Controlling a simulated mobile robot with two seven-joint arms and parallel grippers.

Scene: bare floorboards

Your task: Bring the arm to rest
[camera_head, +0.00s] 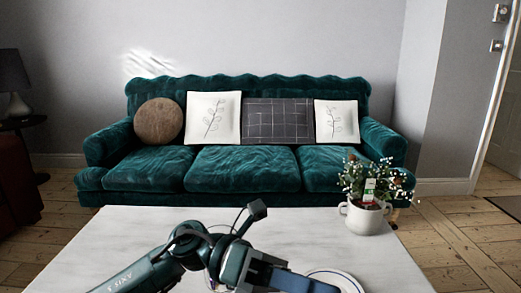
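My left arm comes in from the bottom left, low over the white marble-like table (130,235). Its wrist is bent, and its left gripper (295,281) points right at the bottom edge of the view. A dark blue bar shows at its end, but I cannot tell whether its fingers are open or shut, or whether they hold anything. A white plate with a dark rim line (345,281) is partly hidden behind the gripper. I cannot tell whether they touch. My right gripper is not in view.
A white two-handled pot with a flowering plant (366,216) stands at the table's right edge. A green sofa (240,170) with cushions is behind the table. A dark lamp (14,80) stands at far left. The table's left half is mostly clear.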

